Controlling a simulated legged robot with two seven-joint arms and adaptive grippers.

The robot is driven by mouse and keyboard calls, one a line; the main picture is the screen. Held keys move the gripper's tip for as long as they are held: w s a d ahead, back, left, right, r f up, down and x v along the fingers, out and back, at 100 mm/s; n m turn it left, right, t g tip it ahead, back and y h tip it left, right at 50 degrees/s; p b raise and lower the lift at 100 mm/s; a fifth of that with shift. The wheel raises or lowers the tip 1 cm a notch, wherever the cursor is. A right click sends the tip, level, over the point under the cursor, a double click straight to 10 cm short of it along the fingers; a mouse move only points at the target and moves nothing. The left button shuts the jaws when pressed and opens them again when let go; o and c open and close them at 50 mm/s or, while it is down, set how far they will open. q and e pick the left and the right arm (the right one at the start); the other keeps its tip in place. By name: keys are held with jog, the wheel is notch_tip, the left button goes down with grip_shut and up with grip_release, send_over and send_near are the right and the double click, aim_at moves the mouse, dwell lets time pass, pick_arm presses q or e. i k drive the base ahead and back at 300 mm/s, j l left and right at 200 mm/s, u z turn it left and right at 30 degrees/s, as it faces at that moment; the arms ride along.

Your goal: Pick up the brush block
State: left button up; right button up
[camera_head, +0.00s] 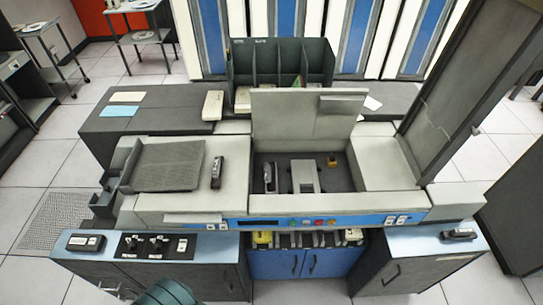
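No label marks the brush block, so I cannot tell for sure which part it is. The open bay of the grey machine (400,210) holds a light grey block (305,175), a small dark-and-silver upright piece (269,177) and a small yellow-orange piece (332,161). A similar dark-and-silver piece (216,172) stands on the deck left of the bay. A small black-and-grey block (459,234) lies on the right cabinet top, and another (86,243) lies on the left one. Neither of my grippers shows.
The raised lid (300,115) stands behind the bay, and a tall grey panel (470,80) rises at right. A black divided rack (280,65) stands behind. A dark control panel with knobs (156,246) sits at front left. The right cabinet top (420,246) is mostly clear.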

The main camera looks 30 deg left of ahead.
aim_at(269, 169)
jog(key=u, duration=1.1)
jog(key=j+z, duration=0.1)
jog(key=z, duration=0.15)
